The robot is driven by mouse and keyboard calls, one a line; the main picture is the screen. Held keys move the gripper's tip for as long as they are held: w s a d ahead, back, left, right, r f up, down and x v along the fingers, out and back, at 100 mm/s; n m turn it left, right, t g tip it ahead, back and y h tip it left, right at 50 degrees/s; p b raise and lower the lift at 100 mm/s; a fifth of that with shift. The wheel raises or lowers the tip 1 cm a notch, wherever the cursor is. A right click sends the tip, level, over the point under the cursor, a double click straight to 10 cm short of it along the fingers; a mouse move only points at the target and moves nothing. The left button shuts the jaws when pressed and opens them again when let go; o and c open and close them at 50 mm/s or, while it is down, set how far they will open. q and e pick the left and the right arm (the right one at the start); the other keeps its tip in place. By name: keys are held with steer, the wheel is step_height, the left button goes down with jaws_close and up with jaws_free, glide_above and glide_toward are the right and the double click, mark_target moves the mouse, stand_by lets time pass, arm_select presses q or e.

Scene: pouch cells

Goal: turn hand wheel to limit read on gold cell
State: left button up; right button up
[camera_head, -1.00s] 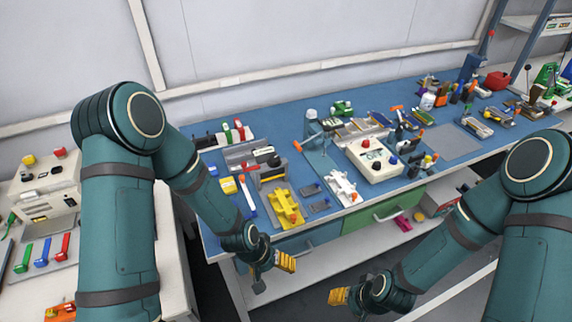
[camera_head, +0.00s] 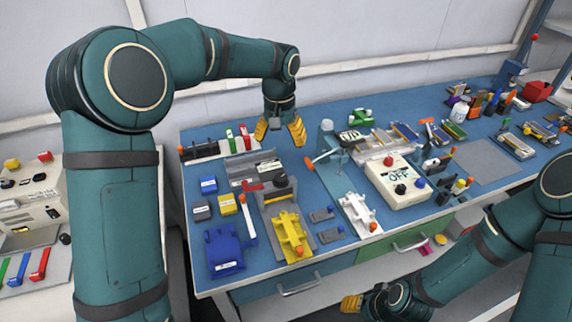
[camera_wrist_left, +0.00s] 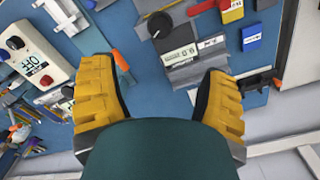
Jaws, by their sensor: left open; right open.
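A black round knob (camera_head: 280,181), possibly the hand wheel, sits on a grey fixture behind a yellow clamp (camera_head: 291,232); the knob also shows in the left wrist view (camera_wrist_left: 160,24). Beside it is a grey block with a small readout (camera_wrist_left: 180,56), its digits too small to read surely. A yellow labelled block (camera_head: 228,204), possibly the gold cell, lies left of the fixture. My left gripper (camera_head: 281,131) is open and empty, pointing down above the back of the bench, apart from the knob. My right gripper (camera_head: 352,303) is open and low before the bench front.
A white box (camera_head: 397,186) with a display showing OFF stands right of a white clamp (camera_head: 357,213). A blue clamp (camera_head: 228,250) is at the front left. An orange-ended lever (camera_head: 320,158) stands near the left gripper. A grey mat (camera_head: 482,160) at right is bare.

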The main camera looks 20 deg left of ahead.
mark_target(281, 177)
arm_select(q)
step_height(281, 177, down, 14)
steer(key=b, duration=0.3)
steer(key=shift+s, duration=0.1)
steer(key=c, duration=1.2)
